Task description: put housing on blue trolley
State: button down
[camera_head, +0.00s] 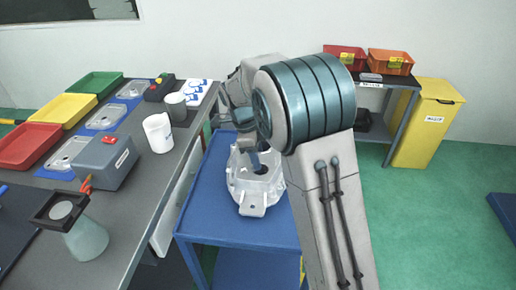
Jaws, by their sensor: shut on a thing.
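The housing (256,191) is a pale, silvery aluminium casting with a round opening and a flanged foot. It is over the top of the blue trolley (214,208), upright, and looks at or very close to the surface; I cannot tell whether it rests there. My gripper (257,163) points down at the housing's far upper side and is shut on it. My arm hides the gripper's upper part and the trolley's right side.
The grey workbench (134,185) on the left holds a grey box (104,163), a white mug (158,133), coloured trays (66,109) and castings on blue mats (107,117). A yellow bin (424,125) and a shelf with red and orange bins (389,62) stand behind.

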jog(key=shift+f, duration=1.4)
jog(key=shift+w, duration=0.1)
jog(key=c, duration=0.8)
grip_release()
jog(key=shift+f, duration=0.1)
jog(key=shift+o, duration=0.2)
jog(key=v, duration=1.1)
jog(key=shift+r, duration=0.4)
jog(key=s+d+r+n+t+y, duration=0.1)
jog(key=s+d+r+n+y, duration=0.15)
jog(key=s+d+n, duration=0.75)
jog(key=s+d+f+n+t, duration=0.1)
jog(key=s+f+n, duration=0.1)
jog(key=s+n, duration=0.3)
jog(key=s+d+f+n+t, duration=0.1)
jog(key=s+n, duration=0.4)
jog(key=s, duration=0.6)
jog(key=shift+d+f, duration=0.45)
jog(key=shift+d, duration=0.4)
